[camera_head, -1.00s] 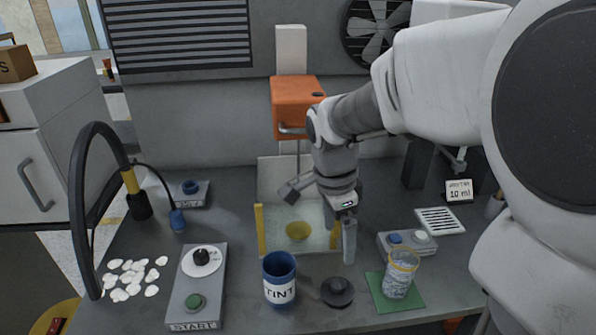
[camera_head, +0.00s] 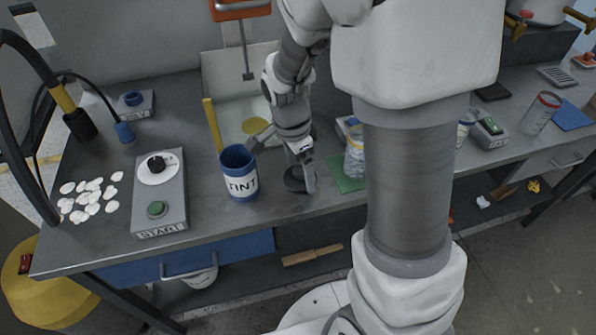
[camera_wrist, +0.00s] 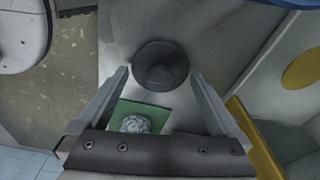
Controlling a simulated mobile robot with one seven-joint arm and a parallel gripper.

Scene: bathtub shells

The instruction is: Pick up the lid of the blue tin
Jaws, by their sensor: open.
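The blue tin (camera_head: 239,174) stands upright and open-topped on the grey bench, with a white label reading TINT. Its lid is a dark grey disc with a raised knob (camera_head: 295,181), lying flat on the bench just right of the tin. My gripper (camera_head: 284,164) is above the lid, open and empty, with one finger partly covering it in the head view. In the wrist view the lid (camera_wrist: 161,58) lies just beyond the fingertips of my gripper (camera_wrist: 160,77), centred between them. The gap in height to the lid is hard to judge.
A glass jar (camera_head: 355,160) on a green mat (camera_head: 342,178) stands right of the lid. A grey START box (camera_head: 160,205) and white shell pieces (camera_head: 88,198) are to the left. A tray with a yellow post (camera_head: 212,125) is behind. The bench's front edge is near.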

